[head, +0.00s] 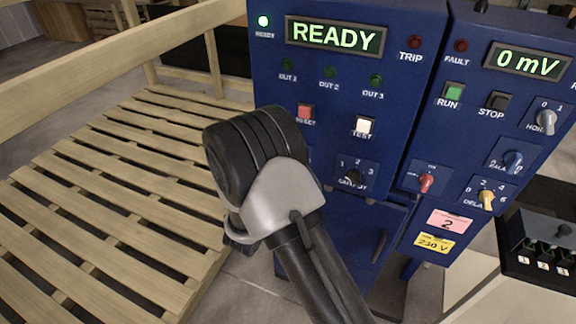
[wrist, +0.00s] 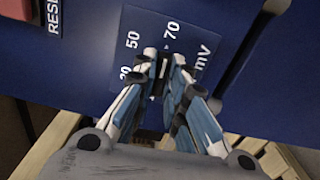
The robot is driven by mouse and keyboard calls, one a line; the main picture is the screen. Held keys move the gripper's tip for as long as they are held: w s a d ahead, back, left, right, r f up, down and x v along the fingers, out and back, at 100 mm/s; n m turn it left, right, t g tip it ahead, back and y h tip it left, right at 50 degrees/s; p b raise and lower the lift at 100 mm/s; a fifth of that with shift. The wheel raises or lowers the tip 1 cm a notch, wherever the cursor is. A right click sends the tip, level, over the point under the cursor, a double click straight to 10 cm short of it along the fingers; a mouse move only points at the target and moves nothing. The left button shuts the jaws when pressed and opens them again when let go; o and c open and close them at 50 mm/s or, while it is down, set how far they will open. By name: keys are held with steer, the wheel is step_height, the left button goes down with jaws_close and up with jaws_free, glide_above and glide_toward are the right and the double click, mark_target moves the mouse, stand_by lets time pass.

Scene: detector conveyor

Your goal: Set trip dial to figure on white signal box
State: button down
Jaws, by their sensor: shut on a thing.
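In the wrist view, the trip dial's scale plate (wrist: 196,36) is on a blue panel, marked 50, 70 and mV, with a partly covered figure at left. My gripper (wrist: 162,62) is shut on the dial's dark knob (wrist: 158,87), which shows only as a sliver between the fingers. I cannot clearly read the knob's pointer; the fingertips lie near the 70 mark. In the head view my arm hides the dial on the blue cabinet (head: 268,75), whose display (head: 335,37) reads READY. I cannot make out a white signal box or its figure.
A second blue cabinet (head: 420,130) at right has a 0 mV display (head: 527,61), a red knob (head: 426,183) and a yellow knob (head: 487,200). A selector knob (head: 353,177) is close right of my arm. A slatted wooden pallet (head: 110,190) fills the left.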

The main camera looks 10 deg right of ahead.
steer(key=shift+r+m, duration=0.1)
steer(key=shift+m, duration=0.4)
steer(key=c, duration=1.6)
jaws_free()
steer(key=v, duration=1.2)
steer(key=shift+d, duration=0.1)
